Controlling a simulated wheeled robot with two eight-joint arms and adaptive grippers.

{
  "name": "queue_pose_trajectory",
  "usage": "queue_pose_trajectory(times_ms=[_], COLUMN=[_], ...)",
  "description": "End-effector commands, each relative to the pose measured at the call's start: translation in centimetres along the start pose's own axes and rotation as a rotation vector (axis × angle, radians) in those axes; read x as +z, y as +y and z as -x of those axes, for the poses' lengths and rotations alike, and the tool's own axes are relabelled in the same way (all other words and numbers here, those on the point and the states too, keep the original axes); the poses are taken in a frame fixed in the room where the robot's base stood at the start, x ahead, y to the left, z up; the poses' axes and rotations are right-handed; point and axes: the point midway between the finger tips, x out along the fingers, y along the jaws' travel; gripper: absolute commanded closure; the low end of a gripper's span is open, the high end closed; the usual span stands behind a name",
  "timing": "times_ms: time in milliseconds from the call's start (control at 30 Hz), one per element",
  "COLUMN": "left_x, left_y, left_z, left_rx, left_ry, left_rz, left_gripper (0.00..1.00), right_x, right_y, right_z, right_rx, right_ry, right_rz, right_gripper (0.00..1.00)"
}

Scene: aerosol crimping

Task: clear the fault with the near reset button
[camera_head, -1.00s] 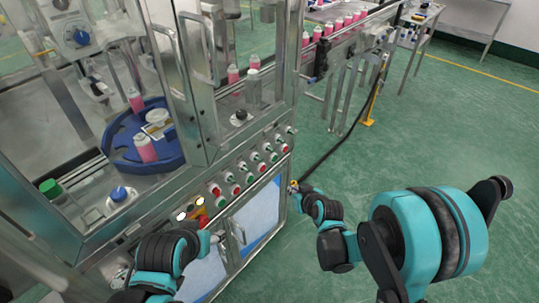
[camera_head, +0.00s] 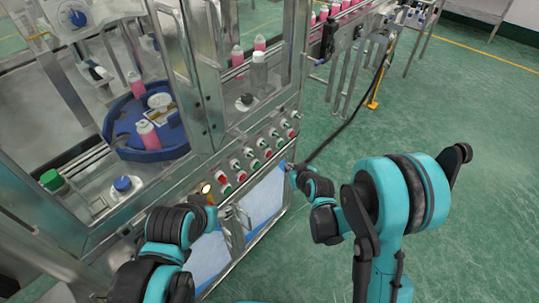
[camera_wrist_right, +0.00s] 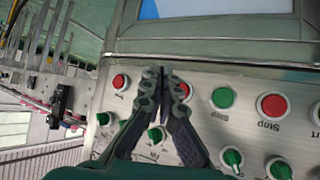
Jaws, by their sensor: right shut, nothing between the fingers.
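The control panel (camera_head: 240,172) on the machine's front carries rows of red and green buttons and green knobs. My right gripper (camera_head: 290,168) is at the panel's right end in the head view. In the right wrist view its fingers (camera_wrist_right: 161,70) are shut and empty over the panel, partly covering a red button (camera_wrist_right: 184,89). A red button (camera_wrist_right: 120,82) lies left of the fingers, a green button (camera_wrist_right: 222,97) right of them. A lit yellowish button (camera_head: 207,188) shows beside my left arm. That arm covers the panel's left part; its fingers are not clear. I cannot tell which button is the reset.
Metal door handles (camera_head: 238,220) stand out from the cabinet below the panel. Behind the frame, a blue turntable (camera_head: 117,137) holds pink bottles. A conveyor with pink bottles runs off at the back. Green floor (camera_head: 470,220) is open on the right.

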Motion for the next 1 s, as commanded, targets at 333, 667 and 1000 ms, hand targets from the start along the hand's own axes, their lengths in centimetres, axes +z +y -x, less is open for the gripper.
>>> queue_pose_trajectory(times_ms=[333, 667, 1000], left_x=[0.0, 0.0, 0.0], left_y=[0.0, 0.0, 0.0], left_z=[0.0, 0.0, 0.0], left_rx=[0.0, 0.0, 0.0], left_ry=[0.0, 0.0, 0.0], left_rz=[0.0, 0.0, 0.0], left_gripper=[0.44, 0.44, 0.44], right_x=[-2.3, -2.9, -2.9], right_y=[-2.4, -2.9, -2.9], right_z=[-3.2, -4.0, -3.9], right_rx=[-0.001, 0.0, 0.0], right_ry=[0.0, 0.0, 0.0], right_rz=[0.001, -0.001, -0.001], right_gripper=[1.0, 1.0, 1.0])
